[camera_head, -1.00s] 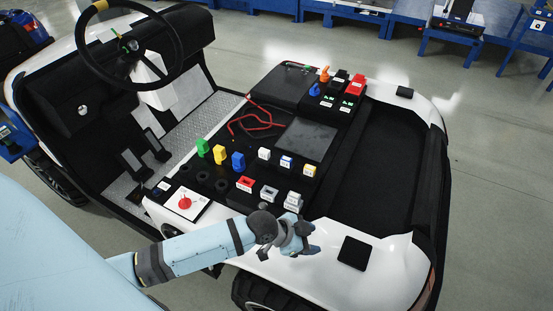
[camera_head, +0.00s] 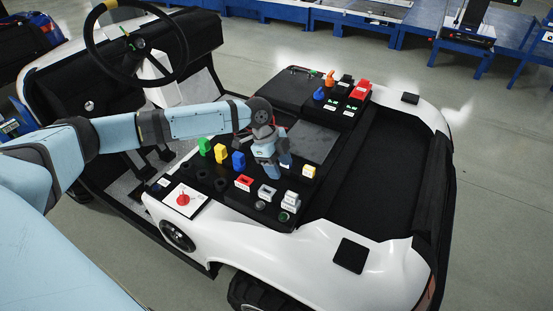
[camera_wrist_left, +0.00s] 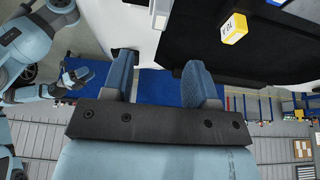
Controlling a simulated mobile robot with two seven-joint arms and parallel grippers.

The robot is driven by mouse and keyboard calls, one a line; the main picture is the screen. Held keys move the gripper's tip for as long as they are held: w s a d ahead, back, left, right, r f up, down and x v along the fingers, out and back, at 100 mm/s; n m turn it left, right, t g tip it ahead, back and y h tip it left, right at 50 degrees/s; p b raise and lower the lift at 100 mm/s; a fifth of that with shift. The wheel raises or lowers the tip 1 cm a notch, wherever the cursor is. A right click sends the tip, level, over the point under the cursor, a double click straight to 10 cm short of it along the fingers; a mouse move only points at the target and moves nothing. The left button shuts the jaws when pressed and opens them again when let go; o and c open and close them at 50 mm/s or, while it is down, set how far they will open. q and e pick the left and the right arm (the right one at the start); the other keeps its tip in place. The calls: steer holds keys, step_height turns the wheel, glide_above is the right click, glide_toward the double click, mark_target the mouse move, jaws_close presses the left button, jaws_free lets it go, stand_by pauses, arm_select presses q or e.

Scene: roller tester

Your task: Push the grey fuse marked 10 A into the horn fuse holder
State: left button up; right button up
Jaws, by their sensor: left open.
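My left gripper (camera_head: 272,162) is open and points down over the row of small fuses on the black panel (camera_head: 320,143). The pale fuse seen at the row's left end earlier is now hidden behind the gripper. In front are a red holder (camera_head: 244,183), a grey holder (camera_head: 267,193) and a whitish holder (camera_head: 291,199); their labels are too small to read. In the left wrist view the fingers (camera_wrist_left: 158,75) are apart, with nothing visible between them; the yellow fuse (camera_wrist_left: 234,28) shows at upper right.
Green (camera_head: 204,146), yellow (camera_head: 221,153) and blue (camera_head: 238,161) blocks stand left of the gripper. A red button (camera_head: 183,199) is at front left. Taller red and orange parts stand at the back. A blue arm with a gripper (camera_wrist_left: 78,76) shows at the left of the wrist view.

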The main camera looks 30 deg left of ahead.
mark_target(293, 195)
arm_select(q)
steer(key=p+x, duration=0.1)
steer(key=x, duration=1)
steer(key=shift+d+f, duration=0.15)
steer(key=shift+f, duration=0.1)
jaws_close()
steer(key=shift+r+p, duration=0.6)
steer(key=shift+r, duration=0.05)
